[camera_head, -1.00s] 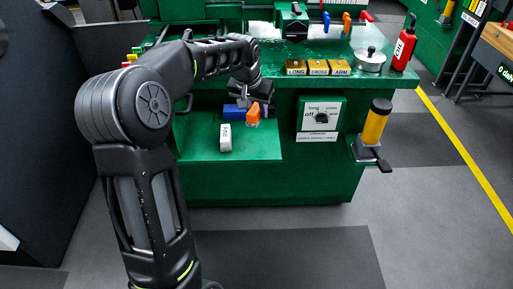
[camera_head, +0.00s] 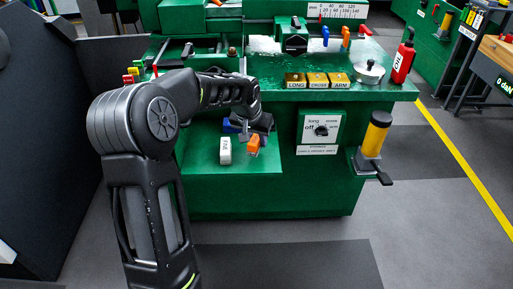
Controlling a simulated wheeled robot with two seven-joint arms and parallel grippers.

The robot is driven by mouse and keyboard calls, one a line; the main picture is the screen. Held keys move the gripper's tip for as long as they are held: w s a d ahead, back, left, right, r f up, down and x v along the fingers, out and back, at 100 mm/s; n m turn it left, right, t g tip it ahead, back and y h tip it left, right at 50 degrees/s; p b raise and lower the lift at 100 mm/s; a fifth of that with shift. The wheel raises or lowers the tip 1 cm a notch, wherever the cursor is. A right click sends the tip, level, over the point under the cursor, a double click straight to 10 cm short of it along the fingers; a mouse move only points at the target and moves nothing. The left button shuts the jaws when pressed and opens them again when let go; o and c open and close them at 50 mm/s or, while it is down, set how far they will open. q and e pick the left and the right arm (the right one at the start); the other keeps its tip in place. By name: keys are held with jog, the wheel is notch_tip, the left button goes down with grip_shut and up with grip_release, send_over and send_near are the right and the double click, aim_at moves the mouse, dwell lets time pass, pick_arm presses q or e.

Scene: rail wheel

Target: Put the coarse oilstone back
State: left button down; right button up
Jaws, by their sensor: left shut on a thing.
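An orange block (camera_head: 253,143), which I take to be the coarse oilstone, is at the fingers of my left gripper (camera_head: 252,133), low over the green side shelf (camera_head: 207,182). The gripper is shut on it. I cannot tell whether the block touches the shelf. A white block labelled FINE (camera_head: 226,151) stands on the shelf just left of it. A blue block (camera_head: 231,126) lies behind, partly hidden by my left gripper and wrist. My right gripper is not in view.
The green machine (camera_head: 300,180) carries a dial panel (camera_head: 320,131) right of the shelf. Brass blocks labelled LONG, CROSS and ARM (camera_head: 318,80) sit on its top. A yellow-and-black cylinder (camera_head: 374,135) sticks out at its right. The front of the shelf is clear.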

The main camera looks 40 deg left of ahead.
pick_arm(q)
jog(key=shift+f, duration=1.85)
jog(key=shift+f, duration=0.15)
jog(key=c, duration=1)
grip_release()
jog(key=shift+c, duration=0.2)
jog(key=shift+r, duration=0.4)
jog(key=v, duration=1.1)
jog(key=shift+s+r, duration=0.2)
jog(key=shift+r, duration=0.05)
